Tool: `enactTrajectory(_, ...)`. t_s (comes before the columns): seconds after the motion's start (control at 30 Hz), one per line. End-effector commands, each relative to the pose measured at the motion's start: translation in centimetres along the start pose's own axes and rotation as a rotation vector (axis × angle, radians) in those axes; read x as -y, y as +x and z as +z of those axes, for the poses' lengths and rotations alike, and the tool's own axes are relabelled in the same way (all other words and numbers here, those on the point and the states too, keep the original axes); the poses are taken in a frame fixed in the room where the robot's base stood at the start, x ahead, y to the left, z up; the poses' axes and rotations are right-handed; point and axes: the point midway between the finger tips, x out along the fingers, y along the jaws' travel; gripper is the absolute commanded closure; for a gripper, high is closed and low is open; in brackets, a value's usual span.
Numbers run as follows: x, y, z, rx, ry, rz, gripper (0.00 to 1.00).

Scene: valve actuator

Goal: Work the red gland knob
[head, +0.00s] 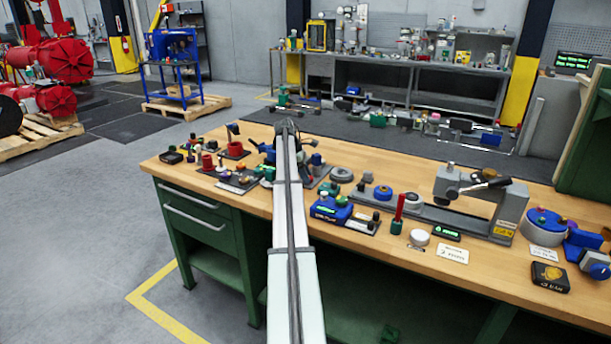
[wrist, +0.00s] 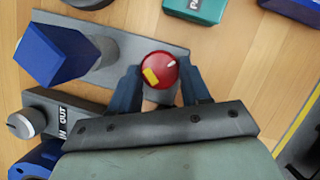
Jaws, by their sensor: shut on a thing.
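The red gland knob (wrist: 159,70) shows in the wrist view as a round red cap with a yellow patch and a small white mark. It sits over a grey plate (wrist: 150,38). My gripper (wrist: 160,84) has one dark blue finger on each side of the knob, and it is shut on the knob. In the head view my arm reaches out over the bench and hides the gripper and this knob.
A blue block (wrist: 53,55) stands left of the knob on the grey plate. A grey dial (wrist: 22,124) marked IN and OUT is at lower left. A green box (wrist: 196,8) lies beyond the plate. The wooden bench (head: 400,265) holds many other parts.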

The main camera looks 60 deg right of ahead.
Motion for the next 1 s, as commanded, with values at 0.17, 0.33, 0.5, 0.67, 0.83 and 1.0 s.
enactTrajectory(0.17, -0.41, -0.02, 0.02, 0.001, 0.154, -0.065, 0.84)
enactTrajectory(0.33, -0.56, 0.0, 0.04, 0.001, 0.303, -0.126, 0.84)
enactTrajectory(0.5, -0.67, 0.04, 0.1, 0.001, 0.448, -0.186, 0.84)
enactTrajectory(0.67, -0.75, 0.09, 0.2, 0.0, 0.573, -0.238, 0.84)
enactTrajectory(0.83, -0.78, 0.13, 0.28, 0.0, 0.681, -0.282, 0.84)
enactTrajectory(1.0, -0.79, 0.14, 0.29, 0.0, 0.758, -0.314, 0.84)
